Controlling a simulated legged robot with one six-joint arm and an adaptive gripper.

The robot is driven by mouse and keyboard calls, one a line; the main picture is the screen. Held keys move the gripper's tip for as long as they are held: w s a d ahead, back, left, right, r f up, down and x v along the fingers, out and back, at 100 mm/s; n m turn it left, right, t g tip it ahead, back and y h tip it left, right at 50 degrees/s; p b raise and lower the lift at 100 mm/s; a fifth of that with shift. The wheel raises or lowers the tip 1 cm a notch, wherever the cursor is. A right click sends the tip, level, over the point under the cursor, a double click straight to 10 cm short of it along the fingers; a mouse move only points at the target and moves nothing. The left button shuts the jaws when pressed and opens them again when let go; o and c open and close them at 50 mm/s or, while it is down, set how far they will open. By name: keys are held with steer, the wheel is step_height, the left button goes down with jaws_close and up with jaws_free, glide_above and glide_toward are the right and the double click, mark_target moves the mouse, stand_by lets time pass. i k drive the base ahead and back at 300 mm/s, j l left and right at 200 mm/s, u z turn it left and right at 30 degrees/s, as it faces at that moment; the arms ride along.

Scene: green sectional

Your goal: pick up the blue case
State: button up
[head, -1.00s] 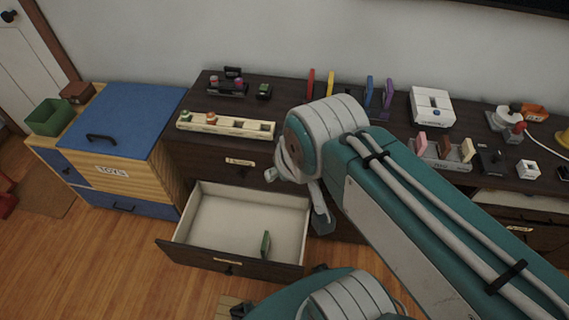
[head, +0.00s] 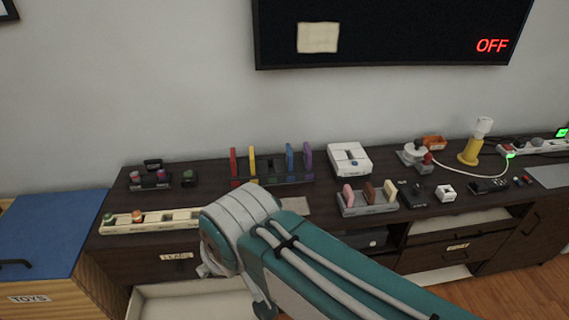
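The blue case (head: 290,158) stands upright in a dark rack (head: 271,181) on the dark cabinet top. In the same rack, a red case (head: 233,162) and a yellow case (head: 252,161) stand to its left, and a purple case (head: 307,157) stands just to its right. My gripper (head: 264,308) is low in the picture, over the left part of the cabinet front, below and apart from the rack. My own arm hides most of it, so its fingers do not show clearly.
A white console (head: 349,160) stands right of the rack. A grey holder (head: 369,208) with pink, brown and cream cases is in front of it. A long cream tray (head: 150,221) lies at left. An open drawer (head: 185,300) juts out below. A wall screen (head: 390,35) hangs above.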

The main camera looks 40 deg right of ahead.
mark_target(289, 155)
steer(key=k+l+z, duration=0.15)
steer(key=l, duration=0.15)
steer(key=k+l+z, duration=0.1)
steer(key=l, duration=0.25)
steer(key=i+l+z, duration=0.15)
steer(key=l, duration=0.3)
steer(key=l+z, duration=0.2)
steer(key=l, duration=0.2)
